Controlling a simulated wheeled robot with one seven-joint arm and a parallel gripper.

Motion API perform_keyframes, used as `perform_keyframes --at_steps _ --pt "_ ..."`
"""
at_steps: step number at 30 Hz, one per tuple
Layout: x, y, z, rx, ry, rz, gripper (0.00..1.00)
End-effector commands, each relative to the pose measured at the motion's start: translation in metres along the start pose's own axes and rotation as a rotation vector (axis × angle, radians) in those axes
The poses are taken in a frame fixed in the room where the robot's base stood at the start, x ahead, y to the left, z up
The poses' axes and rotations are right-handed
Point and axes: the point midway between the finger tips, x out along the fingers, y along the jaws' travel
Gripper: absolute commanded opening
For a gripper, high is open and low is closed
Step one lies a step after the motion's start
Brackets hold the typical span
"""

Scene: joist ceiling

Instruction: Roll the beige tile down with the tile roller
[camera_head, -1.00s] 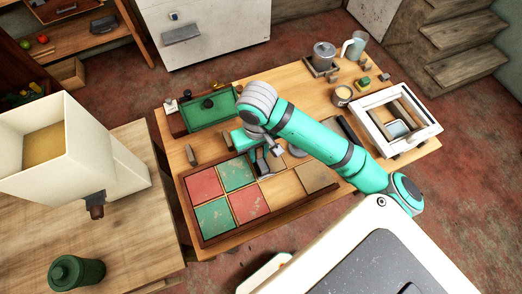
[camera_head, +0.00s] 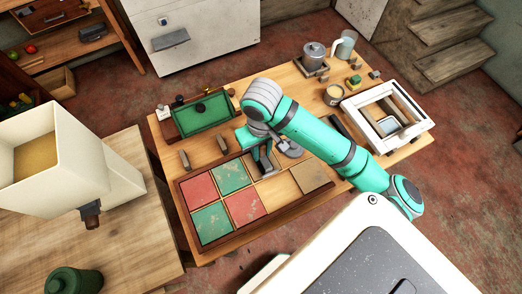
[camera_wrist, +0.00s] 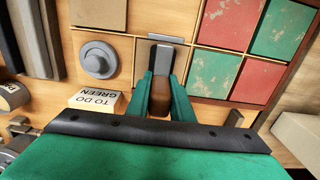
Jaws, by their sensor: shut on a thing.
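The beige tile (camera_head: 312,179) lies flat in the right end of the wooden tile tray (camera_head: 213,247); part of it shows at the top left of the wrist view (camera_wrist: 98,12). My gripper (camera_wrist: 161,88) is shut on the brown handle of the tile roller (camera_wrist: 161,57), whose dark and grey end points away from the palm. In the head view my gripper (camera_head: 262,158) is at the tray's far edge, left of the beige tile.
Red and green tiles (camera_head: 231,175) fill the tray's left part. A round grey object (camera_wrist: 97,60) and a "TO DO GREEN" sign (camera_wrist: 95,100) are close to my gripper.

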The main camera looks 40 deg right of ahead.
Motion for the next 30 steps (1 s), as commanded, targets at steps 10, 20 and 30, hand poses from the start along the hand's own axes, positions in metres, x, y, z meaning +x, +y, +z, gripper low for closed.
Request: perform_keyframes --at_steps 10,20,30 --pt "-0.03 0.001 -0.001 0.0 0.002 0.004 0.0" --pt "-0.058 0.001 0.0 -0.001 0.002 0.004 0.0" --pt "-0.065 0.001 0.0 0.002 0.001 0.002 0.0"
